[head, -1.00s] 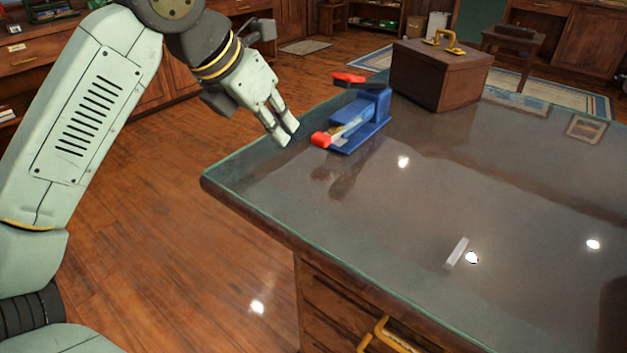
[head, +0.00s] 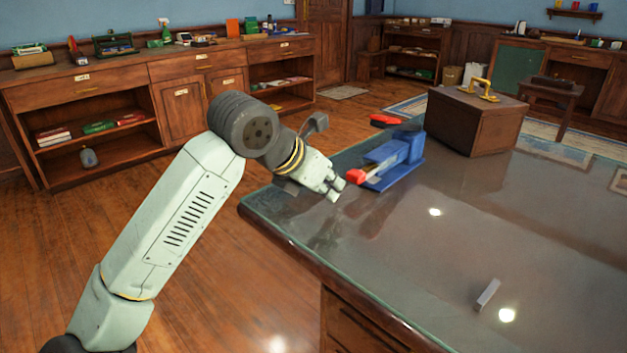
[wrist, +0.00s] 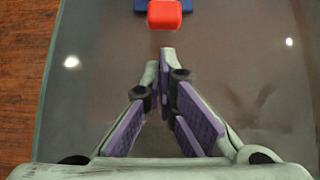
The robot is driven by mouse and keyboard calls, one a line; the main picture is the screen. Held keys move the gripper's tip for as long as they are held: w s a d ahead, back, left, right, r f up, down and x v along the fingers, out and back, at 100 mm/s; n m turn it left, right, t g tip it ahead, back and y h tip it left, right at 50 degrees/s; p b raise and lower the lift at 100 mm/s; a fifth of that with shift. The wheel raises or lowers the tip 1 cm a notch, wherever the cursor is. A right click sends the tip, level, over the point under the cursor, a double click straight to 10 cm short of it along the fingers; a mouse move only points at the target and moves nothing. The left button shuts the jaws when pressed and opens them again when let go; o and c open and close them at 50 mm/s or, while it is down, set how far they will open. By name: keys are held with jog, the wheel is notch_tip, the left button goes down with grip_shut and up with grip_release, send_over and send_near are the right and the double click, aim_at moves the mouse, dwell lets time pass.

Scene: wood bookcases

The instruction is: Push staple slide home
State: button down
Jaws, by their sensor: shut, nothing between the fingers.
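The blue stapler (head: 399,165) stands near the desk's far left edge. Its staple slide sticks out toward my gripper and ends in a red block (head: 355,176). My gripper (head: 337,189) is low over the desk, in front of the red block. Its fingertips (wrist: 165,55) are together and empty, pointing at the block with a small gap between.
The glass-topped desk (head: 420,260) is mostly clear. A wooden box (head: 475,122) with a yellow handle stands behind the stapler. The desk's left edge (wrist: 50,90) runs close beside my gripper.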

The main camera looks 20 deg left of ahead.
aim_at(352, 173)
jog(key=shift+w+d, duration=0.2)
jog(key=shift+w, duration=0.35)
jog(key=shift+w+d, duration=0.2)
jog(key=shift+w, duration=0.3)
jog(key=w, duration=0.2)
jog(key=w+d, duration=0.1)
jog(key=w, duration=0.1)
jog(key=shift+d, duration=0.15)
